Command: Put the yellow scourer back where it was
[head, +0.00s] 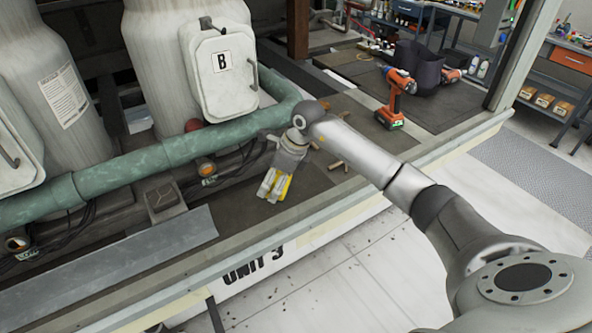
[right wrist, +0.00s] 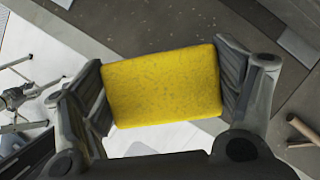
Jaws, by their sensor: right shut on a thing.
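The yellow scourer (right wrist: 162,86) is a flat, rounded yellow block, held between both fingers of my right gripper in the right wrist view. In the head view only a thin yellow edge of the scourer (head: 284,188) shows beside the fingers. My right gripper (head: 273,187) is shut on the scourer and points down over the dark deck of the unit, near its front edge. I cannot tell from these frames how high the scourer is above the deck. My left gripper is not in view.
A green pipe (head: 150,157) runs behind the gripper, below a white box marked B (head: 219,72). An orange drill (head: 396,95) and a dark bin (head: 416,68) stand at the right on the deck. A grey metal strip (head: 120,262) lies at the left. Small brown pieces (head: 338,165) lie beside the gripper.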

